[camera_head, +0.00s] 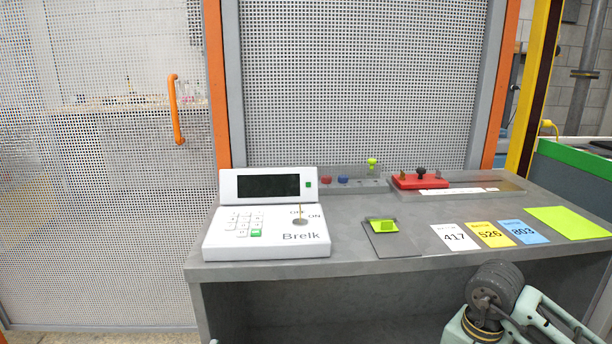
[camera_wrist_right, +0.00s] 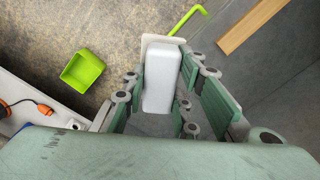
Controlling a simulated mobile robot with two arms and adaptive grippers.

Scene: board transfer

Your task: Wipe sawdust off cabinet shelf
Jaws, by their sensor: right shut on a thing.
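In the right wrist view my right gripper (camera_wrist_right: 163,68) is shut on a white block (camera_wrist_right: 161,90) with rounded edges. A thin cream plate (camera_wrist_right: 151,41) shows at the block's far end. Beyond it is a grey-brown, mottled surface (camera_wrist_right: 105,30); I cannot tell whether it is the shelf or the floor, or whether the block touches it. No distinct sawdust can be made out. In the head view part of my right arm shows at the lower right, and the dark space under the grey counter (camera_head: 350,262) is mostly hidden. My left gripper is not in view.
A green open bin (camera_wrist_right: 82,72), a green bent rod (camera_wrist_right: 188,18) and a wooden strip (camera_wrist_right: 255,25) lie around the held block. On the counter are a white Brelk device (camera_head: 266,240), a red block (camera_head: 420,181) and numbered cards (camera_head: 490,235).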

